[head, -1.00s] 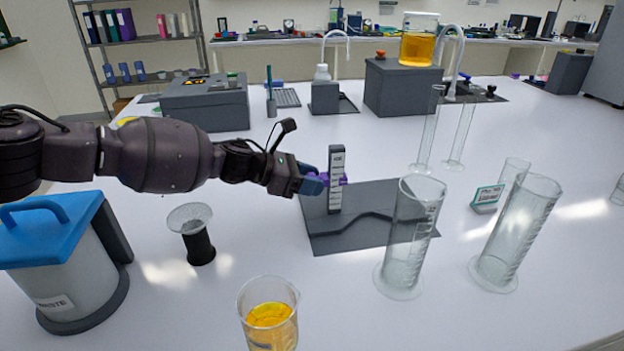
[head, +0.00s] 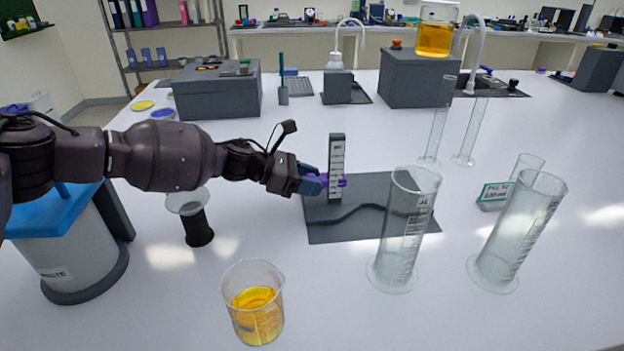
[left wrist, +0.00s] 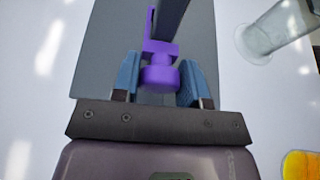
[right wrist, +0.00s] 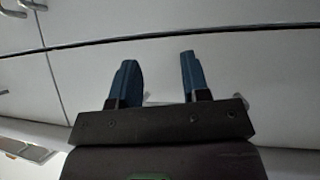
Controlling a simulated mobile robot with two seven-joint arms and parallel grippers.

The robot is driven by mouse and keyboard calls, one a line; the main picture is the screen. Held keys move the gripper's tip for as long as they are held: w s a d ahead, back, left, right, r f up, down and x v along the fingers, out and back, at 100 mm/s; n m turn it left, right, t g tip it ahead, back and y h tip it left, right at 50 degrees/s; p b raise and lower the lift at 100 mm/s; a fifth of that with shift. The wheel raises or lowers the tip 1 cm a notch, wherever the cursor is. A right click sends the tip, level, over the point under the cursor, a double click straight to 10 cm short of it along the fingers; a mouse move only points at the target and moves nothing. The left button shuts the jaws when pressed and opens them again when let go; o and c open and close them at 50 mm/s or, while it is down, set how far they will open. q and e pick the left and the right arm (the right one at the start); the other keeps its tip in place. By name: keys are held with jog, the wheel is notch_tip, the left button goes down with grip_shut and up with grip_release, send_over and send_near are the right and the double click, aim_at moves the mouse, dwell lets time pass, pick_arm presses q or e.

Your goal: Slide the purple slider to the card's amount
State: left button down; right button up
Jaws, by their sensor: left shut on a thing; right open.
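The purple slider (head: 342,183) sits on an upright grey post with a marked white scale (head: 337,160), around the scale's middle or a little lower. The post stands on a dark grey mat (head: 370,226). My left gripper (head: 322,182) is shut on the slider's knob from the left. In the left wrist view the purple slider (left wrist: 160,72) lies between the two blue fingers. The card (head: 494,194) stands at the right with a fill line of text, seemingly "100 ml"; the small print is hard to read. My right gripper (right wrist: 158,82) is open and empty, facing grey cabinet fronts.
Two large glass cylinders (head: 401,245) (head: 512,240) stand in front and right of the mat. A beaker of yellow liquid (head: 256,312) is at the front. A black-based funnel cup (head: 198,225) and a waste bin (head: 75,258) are at the left.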

pick_arm(q)
jog(key=c, duration=0.7)
grip_release()
jog(key=shift+a, duration=0.1)
jog(key=shift+a+r, duration=0.2)
jog(key=shift+a, duration=0.05)
jog(key=shift+p+v, duration=1.45)
jog(key=shift+v, duration=3.65)
jog(key=shift+s+f, duration=0.1)
